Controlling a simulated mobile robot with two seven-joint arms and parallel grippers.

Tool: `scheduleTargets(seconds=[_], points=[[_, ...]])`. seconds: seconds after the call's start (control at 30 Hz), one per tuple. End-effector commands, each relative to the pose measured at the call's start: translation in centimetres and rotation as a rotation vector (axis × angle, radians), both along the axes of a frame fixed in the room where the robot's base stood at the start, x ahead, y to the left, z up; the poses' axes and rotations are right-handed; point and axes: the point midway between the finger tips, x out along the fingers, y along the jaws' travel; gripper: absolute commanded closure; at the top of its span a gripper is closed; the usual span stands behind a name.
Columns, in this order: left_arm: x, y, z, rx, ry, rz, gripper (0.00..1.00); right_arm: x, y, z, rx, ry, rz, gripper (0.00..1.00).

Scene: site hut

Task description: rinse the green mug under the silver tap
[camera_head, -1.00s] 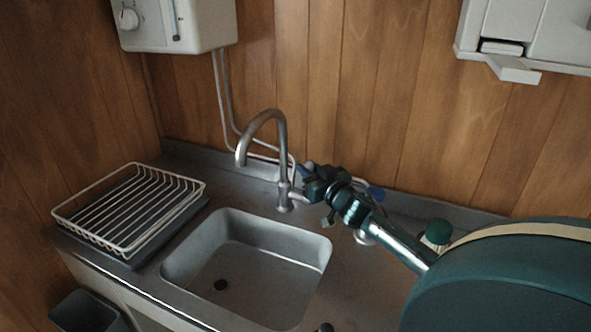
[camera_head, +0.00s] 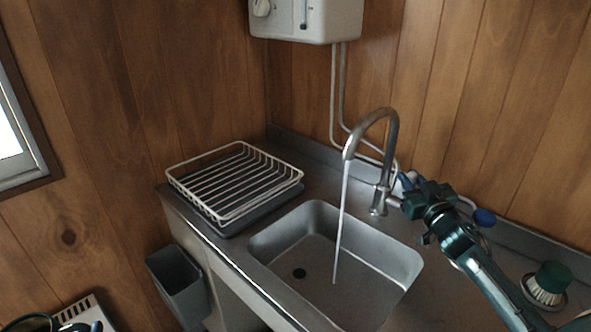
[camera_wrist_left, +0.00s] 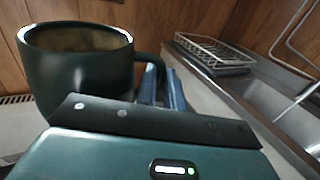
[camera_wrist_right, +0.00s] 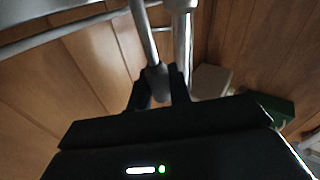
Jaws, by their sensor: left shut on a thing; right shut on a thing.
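The dark green mug (camera_wrist_left: 75,70) is upright in the left wrist view, with a brownish inside. My left gripper (camera_wrist_left: 163,88) is shut on its handle, at the mug's right. In the head view only a bit of the mug's rim (camera_head: 33,323) shows at the bottom left corner, well away from the sink. The silver tap (camera_head: 384,135) stands behind the sink (camera_head: 320,260), and a thin stream of water runs from its spout into the basin. My right gripper (camera_head: 408,200) is shut on the tap's lever (camera_wrist_right: 157,82), at the right of the tap's base.
A white wire dish rack (camera_head: 235,180) stands on the counter left of the sink. A grey bin (camera_head: 180,285) hangs at the counter's left end. A green-topped brush (camera_head: 547,285) stands at the right. A white water heater (camera_head: 310,20) is on the wall above.

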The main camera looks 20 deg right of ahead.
Motion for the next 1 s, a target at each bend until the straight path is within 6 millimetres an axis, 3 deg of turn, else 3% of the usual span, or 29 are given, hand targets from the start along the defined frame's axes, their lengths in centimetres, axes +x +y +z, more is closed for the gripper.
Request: scheduleTargets(seconds=[0.03,0.07,0.3,0.67,1.0], points=[[0.0,0.0,0.1,0.001,-0.003,0.000,1.00,0.0,0.0,0.0,0.001,0.000,0.001,1.00],[0.0,0.0,0.1,0.001,-0.003,0.000,1.00,0.0,0.0,0.0,0.001,0.000,0.001,0.80],[0.0,0.0,0.1,0.001,-0.003,0.000,1.00,0.0,0.0,0.0,0.001,0.000,0.001,0.60],[0.0,0.0,0.1,0.001,-0.003,0.000,1.00,-0.5,0.1,-0.1,0.001,0.002,0.000,0.59],[0.0,0.0,-0.4,0.001,-0.003,0.000,1.00,-6.0,0.9,-0.7,0.002,0.004,0.001,0.59]])
